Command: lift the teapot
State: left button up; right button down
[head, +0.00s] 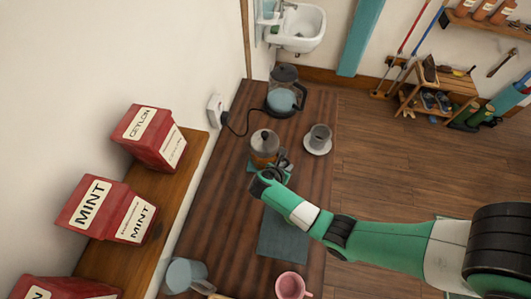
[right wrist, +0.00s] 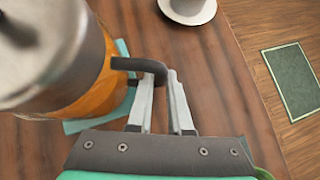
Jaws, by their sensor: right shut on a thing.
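The teapot (head: 264,147) has a clear body with amber tea and a grey lid; it stands upright near the middle of the table. In the right wrist view its body (right wrist: 92,88) fills the left side, and its dark handle (right wrist: 145,65) reaches right. A teal mat (right wrist: 124,48) shows beneath it; I cannot tell whether the two touch. My right gripper (head: 279,168) is at the handle. In the right wrist view its two fingers (right wrist: 163,88) are shut on the handle, one on each side. My left gripper is not in view.
A cup on a white saucer (head: 317,147) stands right of the teapot. A kettle (head: 284,91) is behind it. A dark teal cloth (head: 283,236), a pink mug (head: 291,285) and a blue-grey jug (head: 185,274) are nearer. Red tea tins (head: 150,135) line the left shelf.

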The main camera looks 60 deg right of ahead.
jog(key=shift+r, duration=0.1)
dwell(0.4)
jog(key=shift+r, duration=1.05)
jog(key=s+a+r+p, duration=0.3)
jog(key=s+a+r, duration=0.1)
jog(key=s+r, duration=0.6)
jog(key=shift+s+r, duration=0.4)
jog(key=shift+s, duration=1.2)
